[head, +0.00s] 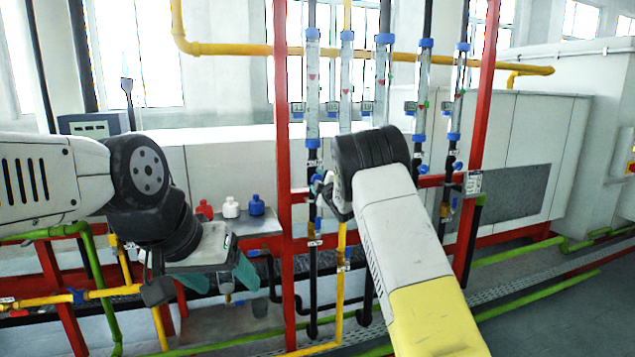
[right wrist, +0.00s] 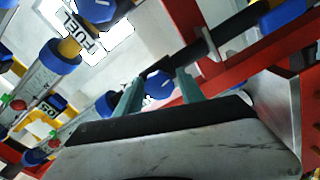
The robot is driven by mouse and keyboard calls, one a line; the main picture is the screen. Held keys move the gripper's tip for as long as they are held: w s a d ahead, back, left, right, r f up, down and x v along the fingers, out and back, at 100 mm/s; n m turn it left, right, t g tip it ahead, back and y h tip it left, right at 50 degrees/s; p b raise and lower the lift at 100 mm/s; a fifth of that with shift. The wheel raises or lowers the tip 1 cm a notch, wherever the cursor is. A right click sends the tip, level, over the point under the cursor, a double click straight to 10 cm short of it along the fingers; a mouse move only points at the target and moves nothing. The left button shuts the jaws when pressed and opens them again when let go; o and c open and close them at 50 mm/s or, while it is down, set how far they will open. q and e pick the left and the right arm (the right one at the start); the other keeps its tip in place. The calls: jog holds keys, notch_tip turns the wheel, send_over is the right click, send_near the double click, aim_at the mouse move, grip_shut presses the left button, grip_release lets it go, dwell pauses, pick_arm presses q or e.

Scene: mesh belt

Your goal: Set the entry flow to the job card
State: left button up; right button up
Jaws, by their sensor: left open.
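Several clear flow tubes with blue end fittings stand in a row on a red frame; the leftmost tube (head: 312,85) and the rightmost tube (head: 459,92) show in the head view. Dark and yellow pipes with small blue knobs run below them. My right gripper (right wrist: 160,73) is open in the right wrist view, its teal fingers either side of a blue knob (right wrist: 158,84); contact cannot be told. In the head view my right arm hides its fingers. My left gripper (head: 219,279) is open and empty, low at the left. A small white printed card (head: 473,182) is on the right red post.
The red post (head: 283,150) stands between my grippers. A FUEL label (right wrist: 84,31) shows near my right gripper. Green and yellow pipes run low.

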jog(key=shift+o, duration=0.8)
jog(key=v, duration=0.8)
jog(key=shift+r, duration=0.1)
jog(key=s+d+r+m+g+h, duration=0.2)
jog(key=s+d+r+m, duration=0.1)
jog(key=s+d+m, duration=0.3)
jog(key=s+d+r+m+g+h, duration=0.2)
jog(key=s+d+r+m, duration=0.1)
jog(key=s+d, duration=0.3)
jog(key=s+f+m+g, duration=0.2)
jog(key=s+m+g, duration=0.1)
jog(key=s, duration=1.6)
jog(key=s+a+f+m+g, duration=0.1)
jog(key=s+m+g, duration=0.3)
jog(key=s, duration=1.4)
jog(key=shift+s+f+m+y, duration=0.3)
jog(key=shift+s+f+m, duration=0.1)
jog(key=shift+f, duration=0.45)
